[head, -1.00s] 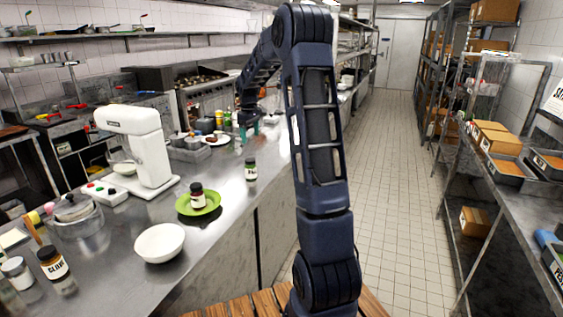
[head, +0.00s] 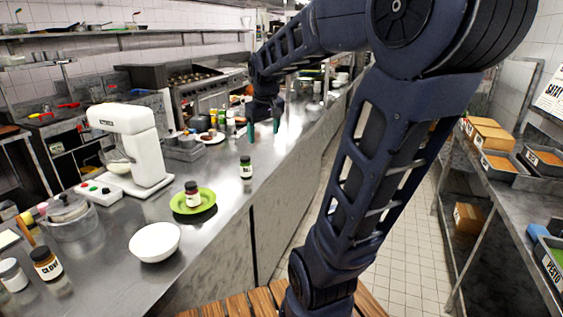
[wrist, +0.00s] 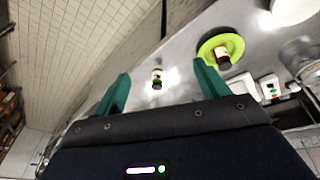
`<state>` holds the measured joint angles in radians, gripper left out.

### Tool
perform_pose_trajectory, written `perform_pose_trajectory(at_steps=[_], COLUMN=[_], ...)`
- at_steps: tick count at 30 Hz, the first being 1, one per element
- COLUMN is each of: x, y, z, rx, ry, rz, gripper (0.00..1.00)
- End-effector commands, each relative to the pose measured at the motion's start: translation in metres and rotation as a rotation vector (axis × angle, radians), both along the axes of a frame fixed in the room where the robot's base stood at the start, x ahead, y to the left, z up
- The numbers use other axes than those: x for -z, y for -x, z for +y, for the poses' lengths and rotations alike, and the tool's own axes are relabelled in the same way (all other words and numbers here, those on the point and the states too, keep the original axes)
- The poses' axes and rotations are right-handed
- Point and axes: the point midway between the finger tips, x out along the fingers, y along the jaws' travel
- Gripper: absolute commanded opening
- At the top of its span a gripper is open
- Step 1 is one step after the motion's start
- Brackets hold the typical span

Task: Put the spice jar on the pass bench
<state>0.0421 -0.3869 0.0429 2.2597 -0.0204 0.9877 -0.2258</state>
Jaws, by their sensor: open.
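A small dark jar with a pale label and green band (head: 246,168) stands upright on the steel counter (head: 215,235), near its aisle-side edge. A similar dark jar with a reddish band (head: 192,194) stands on a green plate (head: 208,207). I cannot tell which is the spice jar, or which surface is the pass bench. My gripper (head: 264,127) is open and empty above the counter, beyond the green-banded jar. In the wrist view, that jar (wrist: 157,79) shows between my teal fingertips (wrist: 163,86), apart from them; the plate (wrist: 203,50) is to the right.
A white bowl (head: 155,242), a white stand mixer (head: 138,150) and a clove jar (head: 46,264) stand on the counter. Bottles and a plate of food (head: 210,137) are left of my gripper. Shelving with boxes (head: 490,137) lines the right; the tiled aisle (head: 400,235) is clear.

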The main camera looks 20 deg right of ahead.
Motion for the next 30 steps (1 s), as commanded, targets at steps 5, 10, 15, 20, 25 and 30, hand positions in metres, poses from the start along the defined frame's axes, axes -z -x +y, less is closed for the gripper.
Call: perform_pose_trajectory(at_steps=[5,10,15,20,25,30], x=[0.006,0.019,0.033,0.04,0.041,0.04], y=[0.055,0.1,0.131,0.144,0.145,0.145], z=[0.001,0.001,0.001,0.001,0.001,0.001], rx=[0.074,0.141,0.19,0.211,0.215,0.214], ry=[-0.031,-0.066,-0.094,-0.108,-0.111,-0.11], rz=[-0.047,-0.087,-0.112,-0.122,-0.123,-0.123], gripper=[0.74,0.74,0.74,0.74,0.74,0.74])
